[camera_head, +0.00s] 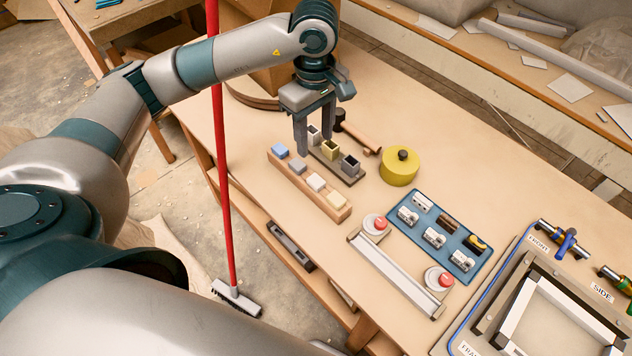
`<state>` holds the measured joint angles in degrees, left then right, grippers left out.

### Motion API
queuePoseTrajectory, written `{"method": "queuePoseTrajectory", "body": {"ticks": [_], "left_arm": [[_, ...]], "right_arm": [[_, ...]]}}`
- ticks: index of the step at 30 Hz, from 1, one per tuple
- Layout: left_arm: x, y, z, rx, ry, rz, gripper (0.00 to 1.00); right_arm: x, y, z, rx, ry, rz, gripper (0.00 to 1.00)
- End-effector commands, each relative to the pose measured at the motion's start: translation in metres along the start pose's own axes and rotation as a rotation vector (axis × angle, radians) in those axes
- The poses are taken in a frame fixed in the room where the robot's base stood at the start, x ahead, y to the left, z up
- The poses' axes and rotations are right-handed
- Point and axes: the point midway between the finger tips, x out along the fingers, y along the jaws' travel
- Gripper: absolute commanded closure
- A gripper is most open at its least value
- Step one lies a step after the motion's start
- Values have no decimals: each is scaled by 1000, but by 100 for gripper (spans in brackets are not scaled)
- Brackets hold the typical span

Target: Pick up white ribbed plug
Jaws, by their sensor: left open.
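A wooden strip (309,186) on the bench holds a row of small plugs: blue (280,151), grey (298,165), white (316,182) and cream (337,199). The white one is likely the white ribbed plug, but its ribs are too small to make out. My left gripper (314,146) points down with its fingers apart and nothing seen between them. It is behind the strip, at the far end of a row of hollow square sockets (349,165), up and left of the white plug. Its fingers partly hide the sockets. My right gripper is not in view.
A blue tray (431,221) with small parts and a bar with red buttons (395,272) are to the right. A red broom handle (223,170) stands before the bench edge.

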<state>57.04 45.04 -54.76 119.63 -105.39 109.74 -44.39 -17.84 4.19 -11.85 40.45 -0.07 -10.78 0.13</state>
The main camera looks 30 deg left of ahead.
Motion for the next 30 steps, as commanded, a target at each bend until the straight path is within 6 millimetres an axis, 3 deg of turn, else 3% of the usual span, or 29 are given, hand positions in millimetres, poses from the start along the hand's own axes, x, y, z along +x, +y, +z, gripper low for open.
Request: {"method": "queuePoseTrajectory", "body": {"ticks": [2, 7, 12, 18, 30], "left_arm": [[10, -1, 0, 0, 0, -5, 55], [40, -2, 0, 0, 0, -5, 55], [68, -1, 1, 0, -1, -3, 55], [86, 0, 1, 1, 0, -1, 55], [89, 0, 0, 1, 0, 0, 55]], "right_arm": [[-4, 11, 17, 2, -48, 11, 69], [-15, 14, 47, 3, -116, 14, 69], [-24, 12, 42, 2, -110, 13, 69], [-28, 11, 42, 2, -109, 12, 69], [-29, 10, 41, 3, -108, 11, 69]]}}
